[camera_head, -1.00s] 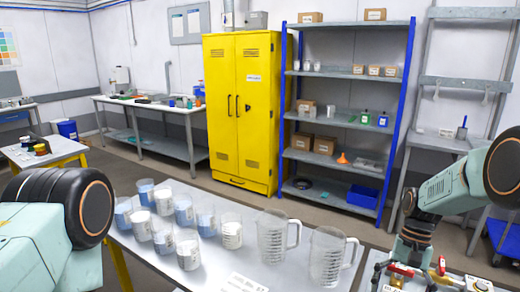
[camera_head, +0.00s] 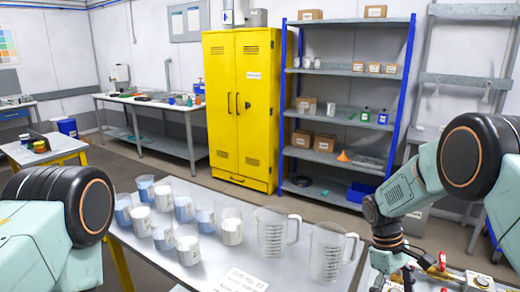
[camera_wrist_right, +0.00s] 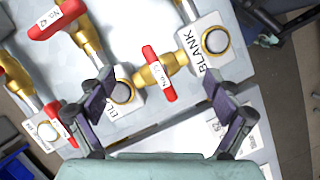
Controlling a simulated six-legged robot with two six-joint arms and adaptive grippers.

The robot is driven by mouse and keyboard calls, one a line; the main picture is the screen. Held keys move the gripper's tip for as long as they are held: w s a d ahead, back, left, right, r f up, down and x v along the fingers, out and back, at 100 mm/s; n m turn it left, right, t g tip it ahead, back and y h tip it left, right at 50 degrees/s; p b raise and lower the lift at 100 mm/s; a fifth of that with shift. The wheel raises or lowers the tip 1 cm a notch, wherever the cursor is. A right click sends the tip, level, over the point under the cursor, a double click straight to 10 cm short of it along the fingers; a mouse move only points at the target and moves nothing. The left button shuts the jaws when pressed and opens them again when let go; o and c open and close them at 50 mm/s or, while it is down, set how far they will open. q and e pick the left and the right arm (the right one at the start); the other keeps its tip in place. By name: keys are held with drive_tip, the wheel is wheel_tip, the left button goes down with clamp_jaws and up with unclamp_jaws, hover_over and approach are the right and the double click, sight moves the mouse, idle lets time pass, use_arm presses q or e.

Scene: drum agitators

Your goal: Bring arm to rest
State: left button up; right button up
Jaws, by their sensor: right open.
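My right gripper (camera_wrist_right: 157,82) is open and empty in the right wrist view, its two dark finger pads spread apart over a bench with brass valves. A red valve handle (camera_wrist_right: 158,74) with a white label shows between the fingers, near a block marked BLANK (camera_wrist_right: 207,48). I cannot tell how high the fingers are above the valves. In the head view my right arm (camera_head: 410,188) reaches down at the right, its wrist over the valve bench. My left arm (camera_head: 50,230) shows at the lower left; its gripper is out of view.
A table in front carries several beakers with blue or white contents (camera_head: 183,207) and two clear jugs (camera_head: 272,232). A blue-framed shelf (camera_head: 350,108) and a yellow cabinet (camera_head: 240,110) stand behind. Another red handle (camera_wrist_right: 58,18) lies at the wrist view's upper left.

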drive_tip(key=n, duration=0.3)
drive_tip(key=n+t+h, duration=0.1)
drive_tip(key=n, duration=0.1)
drive_tip(key=shift+s+a+n+h, duration=0.15)
drive_tip(key=shift+n+h, duration=0.15)
drive_tip(key=shift+n, duration=0.1)
